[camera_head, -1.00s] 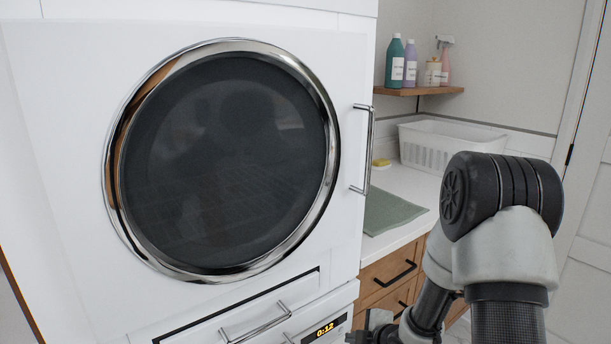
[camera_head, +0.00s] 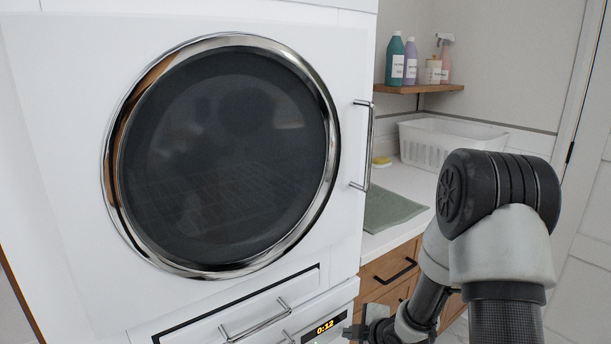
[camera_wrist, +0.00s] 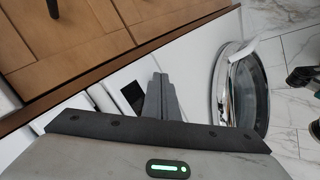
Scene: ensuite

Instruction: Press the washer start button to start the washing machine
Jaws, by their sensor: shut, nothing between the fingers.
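The lower white machine's control panel shows at the bottom of the head view, with a lit "0:12" display (camera_head: 325,327). In the wrist view a dark display (camera_wrist: 132,95) lies beside the fingers, on a white machine front with a chrome-rimmed round door (camera_wrist: 218,88) to the right. My gripper (camera_wrist: 161,92) is shut and empty, with its fingertips close to the panel beside the display; I cannot tell whether they touch. In the head view my gripper (camera_head: 358,333) is just right of the display, partly cut off by the bottom edge. I cannot make out the start button.
An upper white machine with a big round door (camera_head: 225,155) and a side handle (camera_head: 367,147) stands above. A drawer handle (camera_head: 257,322) sticks out below it. To the right are a counter with a green cloth (camera_head: 392,207), a white basket (camera_head: 450,145) and wooden drawers (camera_head: 385,268).

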